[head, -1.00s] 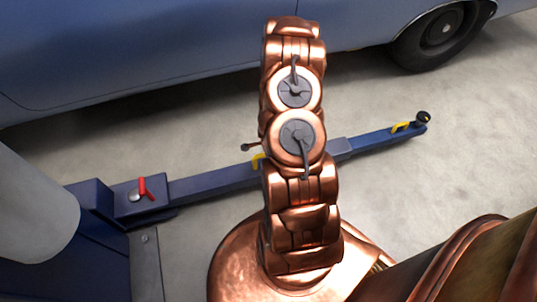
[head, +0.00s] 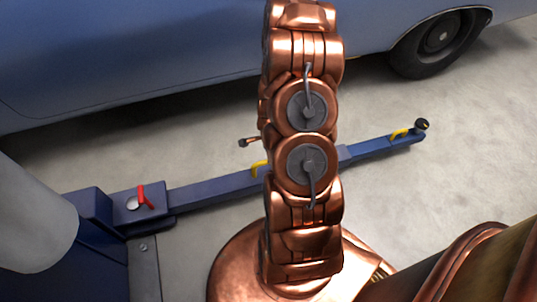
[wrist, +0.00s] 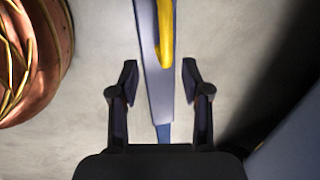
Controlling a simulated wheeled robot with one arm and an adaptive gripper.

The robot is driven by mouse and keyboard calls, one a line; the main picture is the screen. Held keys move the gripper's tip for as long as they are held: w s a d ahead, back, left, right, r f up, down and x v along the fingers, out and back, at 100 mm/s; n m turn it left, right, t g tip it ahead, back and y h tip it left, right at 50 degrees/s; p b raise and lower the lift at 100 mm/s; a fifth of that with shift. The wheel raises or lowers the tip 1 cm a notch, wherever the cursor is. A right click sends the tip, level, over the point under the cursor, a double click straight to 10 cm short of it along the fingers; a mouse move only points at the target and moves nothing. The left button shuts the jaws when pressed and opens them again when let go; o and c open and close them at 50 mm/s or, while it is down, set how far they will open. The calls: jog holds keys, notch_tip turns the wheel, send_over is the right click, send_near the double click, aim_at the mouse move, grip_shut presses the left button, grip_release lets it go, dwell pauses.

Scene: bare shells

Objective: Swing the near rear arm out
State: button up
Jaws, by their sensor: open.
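The near rear arm is a long blue lift arm (head: 215,191) in the head view, reaching from the post base at left toward the right over the floor. A yellow handle (head: 259,168) stands on its middle, partly hidden by my arm. A second yellow handle (head: 399,134) and a dark round pad (head: 422,124) are at its far end. In the wrist view the arm (wrist: 151,70) runs between my open fingers, with a yellow handle (wrist: 165,35) just ahead of them. My gripper (wrist: 156,80) is empty; I cannot tell its height above the arm.
A blue car (head: 180,60) with a dark wheel (head: 440,42) stands behind the arm. A red lever (head: 145,197) sits at the arm's pivot by the post. Bare concrete floor (head: 470,160) is free around the arm's outer end.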

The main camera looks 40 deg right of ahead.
jog(key=shift+s+a+r, duration=0.1)
jog(key=shift+s+r, duration=0.05)
jog(key=shift+r, duration=0.65)
jog(key=a+r+n+y+p, duration=0.1)
jog(key=a+r+n+p, duration=0.4)
jog(key=r, duration=0.7)
jog(key=a+r+n+g+p, duration=0.1)
jog(key=a+r+n+p, duration=0.2)
jog(key=a+r+p, duration=0.6)
jog(key=a+r+n+y+p, duration=0.15)
jog(key=a+r+n, duration=0.25)
jog(key=r, duration=1)
jog(key=s+a+r+n+g+p, duration=0.1)
jog(key=s+r+n+p, duration=0.3)
jog(key=r, duration=0.5)
jog(key=s+a+r+n+g+h+p, duration=0.1)
jog(key=s+a+r+n+p, duration=0.2)
jog(key=s+r+p, duration=0.3)
jog(key=s+a+r+n+p, duration=0.3)
jog(key=s+r, duration=0.6)
jog(key=r, duration=0.3)
jog(key=shift+s+a+r+n+g+p, duration=0.15)
jog(key=shift+r+n+g+p, duration=0.25)
jog(key=shift+n+p, duration=0.6)
jog(key=shift+f+h, duration=0.1)
jog(key=shift+h, duration=0.15)
jog(key=shift+c, duration=0.5)
jog(key=shift+a, duration=0.1)
